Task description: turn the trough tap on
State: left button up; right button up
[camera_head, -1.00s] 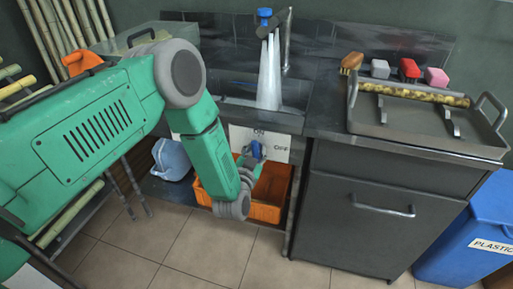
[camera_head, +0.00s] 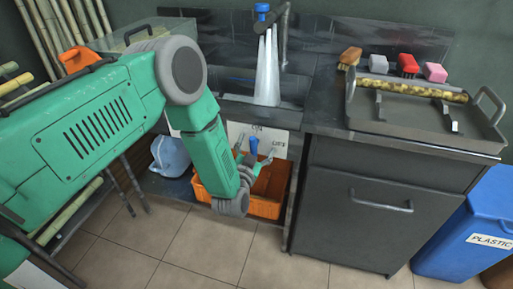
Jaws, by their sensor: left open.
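A blue tap handle (camera_head: 254,145) stands roughly upright in front of a white ON/OFF sign (camera_head: 277,144) below the sink edge. My left gripper (camera_head: 255,159) is open, with one grey finger on each side of the handle's lower part. I cannot tell whether a finger touches it. The tap's body is mostly hidden by the gripper. Above, a faucet (camera_head: 284,40) with a blue top (camera_head: 262,9) stands at the sink (camera_head: 229,112), with a white stream-like shape (camera_head: 267,72) below it. My right gripper is out of view.
An orange crate (camera_head: 265,209) is under the sign, close below my gripper. A light-blue container (camera_head: 170,157) is left of it. A dark cabinet (camera_head: 352,215) stands to the right, with a metal tray (camera_head: 410,126) on top. Open tiled floor (camera_head: 200,245) is in front.

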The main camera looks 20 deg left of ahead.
pick_arm(q)
jog(key=shift+s, duration=0.4)
jog(key=s+d, duration=0.1)
jog(key=s, duration=1)
jog(key=shift+d, duration=0.1)
